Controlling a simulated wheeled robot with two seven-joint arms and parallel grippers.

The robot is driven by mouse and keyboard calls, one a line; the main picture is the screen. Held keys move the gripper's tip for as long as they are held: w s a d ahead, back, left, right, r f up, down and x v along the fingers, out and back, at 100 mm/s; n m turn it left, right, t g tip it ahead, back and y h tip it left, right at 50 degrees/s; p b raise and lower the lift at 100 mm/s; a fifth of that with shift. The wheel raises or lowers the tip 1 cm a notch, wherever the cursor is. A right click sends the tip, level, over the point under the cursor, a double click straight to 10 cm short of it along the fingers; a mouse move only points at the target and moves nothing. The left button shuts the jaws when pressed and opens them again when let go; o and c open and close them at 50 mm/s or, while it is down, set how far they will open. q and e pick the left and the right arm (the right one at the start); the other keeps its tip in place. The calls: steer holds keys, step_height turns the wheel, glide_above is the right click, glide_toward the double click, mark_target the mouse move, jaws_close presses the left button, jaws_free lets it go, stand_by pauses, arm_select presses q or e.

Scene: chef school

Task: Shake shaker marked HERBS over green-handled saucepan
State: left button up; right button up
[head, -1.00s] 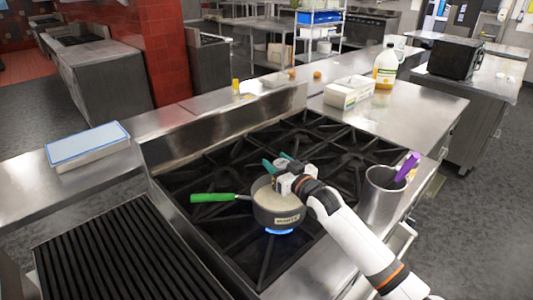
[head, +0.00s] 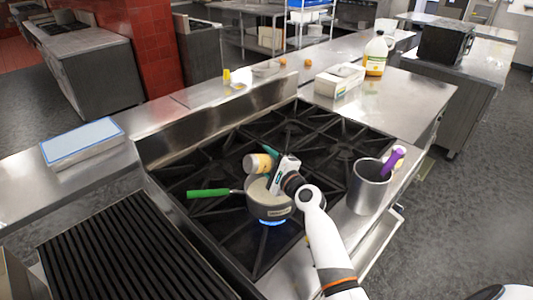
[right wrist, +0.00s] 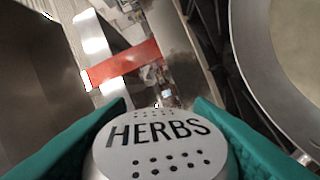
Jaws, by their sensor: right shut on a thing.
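The saucepan (head: 270,208) sits on a front burner with a blue flame under it. Its green handle (head: 208,192) points left, and pale contents show inside. My right gripper (head: 268,158), with teal fingers, is shut on the shaker (head: 257,164) above the far side of the saucepan. The shaker is tilted well over onto its side, with a tan body and a pale end. In the right wrist view the shaker's holed lid (right wrist: 160,145) reads HERBS between the two teal fingers, and the saucepan's rim (right wrist: 245,70) shows at the right. My left gripper is not in view.
A steel canister (head: 369,187) with a purple-handled utensil stands right of the stove. A ribbed grill (head: 120,245) lies at the left front. A white box (head: 339,80) and a jug (head: 375,55) stand on the back counter. The other burners are clear.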

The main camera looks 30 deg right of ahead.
steer(key=shift+r+m, duration=0.15)
steer(key=shift+m, duration=0.35)
steer(key=shift+w, duration=0.1)
